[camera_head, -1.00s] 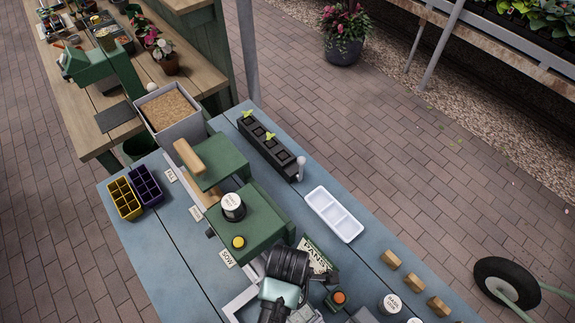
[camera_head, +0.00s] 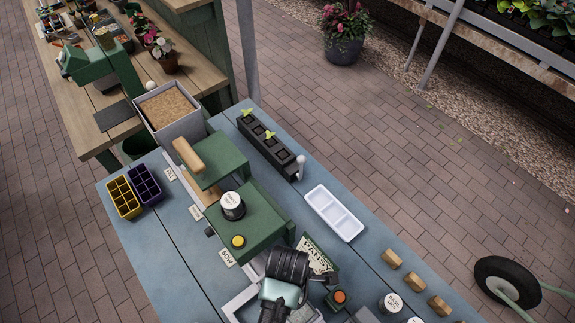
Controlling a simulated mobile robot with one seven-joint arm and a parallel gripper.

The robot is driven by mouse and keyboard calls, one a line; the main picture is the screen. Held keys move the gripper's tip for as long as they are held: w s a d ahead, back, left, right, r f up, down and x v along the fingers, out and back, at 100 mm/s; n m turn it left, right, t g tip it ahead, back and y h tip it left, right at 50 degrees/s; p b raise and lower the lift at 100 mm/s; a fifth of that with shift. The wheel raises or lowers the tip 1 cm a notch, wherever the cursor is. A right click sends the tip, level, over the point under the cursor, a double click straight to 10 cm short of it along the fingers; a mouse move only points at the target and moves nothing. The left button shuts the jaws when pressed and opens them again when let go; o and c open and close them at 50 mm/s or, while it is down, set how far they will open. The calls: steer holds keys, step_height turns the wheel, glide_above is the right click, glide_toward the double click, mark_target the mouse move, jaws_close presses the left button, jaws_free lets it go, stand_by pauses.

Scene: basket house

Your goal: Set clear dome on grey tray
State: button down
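A pale grey tray-like frame (camera_head: 241,302) lies at the bottom of the view, mostly covered by my arm. I cannot tell whether it is the grey tray. I cannot make out a clear dome anywhere in view. The dark ribbed joint and pale green link of my arm hang over the near part of the blue bench. My gripper's fingertips are hidden behind the arm, so its opening and anything in it do not show.
A white three-compartment tray (camera_head: 333,212), black planter (camera_head: 268,146), wooden blocks (camera_head: 415,281) and a red-button box (camera_head: 339,297) lie around. The bench's left front is clear.

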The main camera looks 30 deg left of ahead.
steer(key=shift+f, duration=0.15)
steer(key=shift+c, duration=0.2)
jaws_free()
stand_by(0.4)
steer(key=shift+r+p, duration=4.05)
steer(key=shift+p, duration=0.25)
